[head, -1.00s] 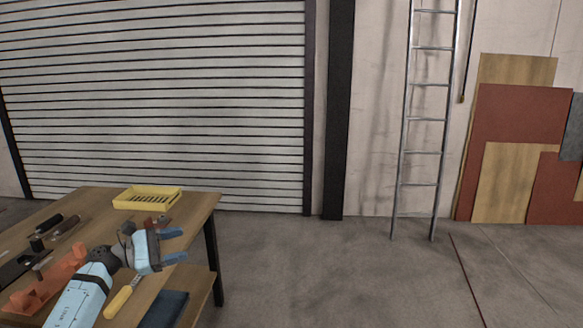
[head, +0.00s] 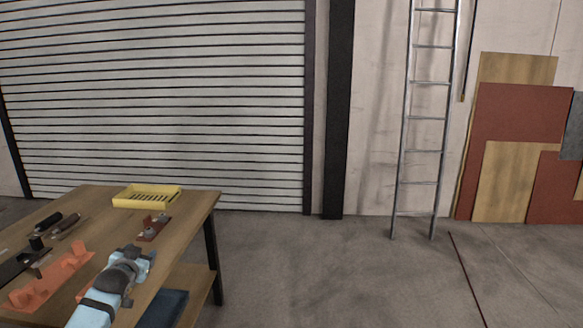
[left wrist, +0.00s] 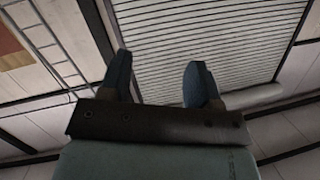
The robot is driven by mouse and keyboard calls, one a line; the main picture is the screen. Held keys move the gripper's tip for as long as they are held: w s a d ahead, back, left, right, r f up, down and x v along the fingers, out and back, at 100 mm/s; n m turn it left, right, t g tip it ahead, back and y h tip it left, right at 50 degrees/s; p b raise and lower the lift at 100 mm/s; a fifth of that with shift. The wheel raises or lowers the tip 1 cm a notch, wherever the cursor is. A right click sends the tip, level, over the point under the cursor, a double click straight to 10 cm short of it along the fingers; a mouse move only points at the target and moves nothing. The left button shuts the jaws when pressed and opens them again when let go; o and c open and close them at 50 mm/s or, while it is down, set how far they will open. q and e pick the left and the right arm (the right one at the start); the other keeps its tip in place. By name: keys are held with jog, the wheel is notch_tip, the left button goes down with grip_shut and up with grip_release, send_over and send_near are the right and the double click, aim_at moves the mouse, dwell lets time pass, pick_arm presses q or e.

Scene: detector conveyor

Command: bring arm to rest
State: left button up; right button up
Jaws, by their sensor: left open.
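My left arm comes in from the lower left in the head view, over the workbench (head: 185,225). My left gripper (head: 140,262) is above the bench's right part, and its fingers are hard to make out there. In the left wrist view the two blue fingers of the left gripper (left wrist: 160,75) stand apart with nothing between them. They point up in that picture, with the roller shutter (left wrist: 220,40) beyond. My right gripper is in neither view.
On the bench are a yellow tray (head: 147,196), a small red part with metal on it (head: 153,228), an orange-red holder (head: 50,277) and dark tools (head: 62,223). A ladder (head: 426,120) and boards (head: 515,130) lean on the wall. The floor right of the bench is clear.

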pick_arm(q)
jog(key=s+d+f+g+h+b, duration=0.1)
jog(key=s+d+f+b, duration=0.1)
jog(key=s+d+f, duration=0.6)
jog(key=s+d+f+m+g+h+b, duration=0.15)
jog(key=s+d+f, duration=0.25)
jog(key=s+f, duration=0.7)
jog(key=s+d+f+n+g+h+b, duration=0.1)
jog(key=s+d+f+h+b, duration=0.15)
jog(key=s+d+f, duration=0.7)
jog(key=s+d+g+b, duration=0.1)
jog(key=s+d+b, duration=0.15)
jog(key=s, duration=1.45)
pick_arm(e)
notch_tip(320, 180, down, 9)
pick_arm(q)
notch_tip(320, 180, up, 17)
jog(key=a+p, duration=0.1)
jog(key=p, duration=2)
jog(key=shift+s+a+f+p, duration=0.15)
jog(key=shift+s+a+p, duration=0.15)
jog(key=shift+a, duration=0.1)
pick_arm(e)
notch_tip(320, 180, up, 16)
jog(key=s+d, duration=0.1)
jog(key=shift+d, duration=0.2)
